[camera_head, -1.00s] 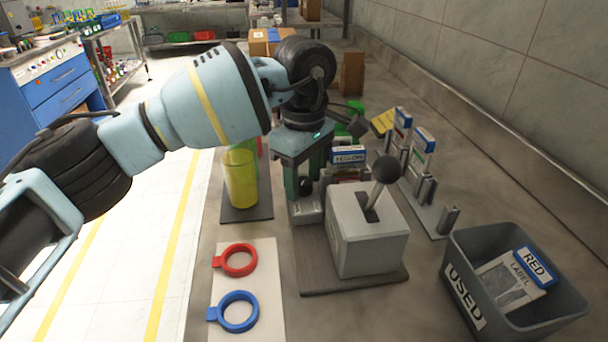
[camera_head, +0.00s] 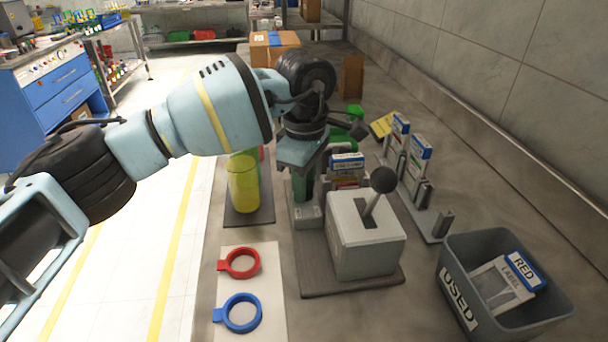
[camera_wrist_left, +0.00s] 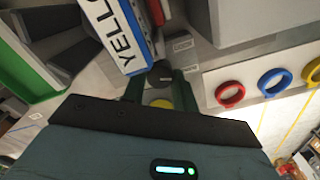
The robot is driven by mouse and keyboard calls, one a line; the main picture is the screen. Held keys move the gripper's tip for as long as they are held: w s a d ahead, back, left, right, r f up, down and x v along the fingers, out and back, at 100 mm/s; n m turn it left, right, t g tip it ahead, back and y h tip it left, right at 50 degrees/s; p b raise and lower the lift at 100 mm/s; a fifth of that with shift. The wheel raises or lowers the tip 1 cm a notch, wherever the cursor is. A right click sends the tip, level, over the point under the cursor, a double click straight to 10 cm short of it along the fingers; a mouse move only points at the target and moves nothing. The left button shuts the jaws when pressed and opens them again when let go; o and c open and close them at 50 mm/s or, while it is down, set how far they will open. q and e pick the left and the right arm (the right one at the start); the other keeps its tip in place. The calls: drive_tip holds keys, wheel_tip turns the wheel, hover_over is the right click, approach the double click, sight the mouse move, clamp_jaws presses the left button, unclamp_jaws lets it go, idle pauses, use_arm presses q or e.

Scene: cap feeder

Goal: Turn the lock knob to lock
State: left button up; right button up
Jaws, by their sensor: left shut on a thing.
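My left gripper (camera_head: 306,188) points down at the feeder, just behind the grey lever box (camera_head: 366,240). In the left wrist view, the left gripper's dark green fingers (camera_wrist_left: 160,88) are closed around the small dark lock knob (camera_wrist_left: 161,74). The knob is mostly hidden in the head view by the gripper and the feeder parts. Small tags (camera_wrist_left: 184,43) lie beside the knob, too small to read surely. A cartridge with a blue-edged YELLOW label (camera_wrist_left: 116,36) stands right beside the fingers. My right gripper is not in view.
The lever with a black ball (camera_head: 383,180) rises close to the right of my gripper. A yellow cup (camera_head: 243,184) stands to the left. Red (camera_head: 240,263) and blue (camera_head: 238,313) rings lie in front. A grey USED bin (camera_head: 456,295) stands at the right.

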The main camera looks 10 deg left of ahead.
use_arm(q)
drive_tip(key=n+p, duration=0.3)
drive_tip(key=shift+r+n, duration=0.3)
drive_tip(key=n+p, duration=0.2)
drive_tip(key=n, duration=0.1)
drive_tip(key=shift+p, duration=0.3)
drive_tip(key=shift+f+n+p, duration=0.1)
drive_tip(key=shift+n+p, duration=0.5)
drive_tip(key=shift+n, duration=0.8)
drive_tip(key=shift+f+p, duration=0.1)
drive_tip(key=shift+p, duration=0.2)
drive_tip(key=o, duration=1)
drive_tip(key=shift+c, duration=0.2)
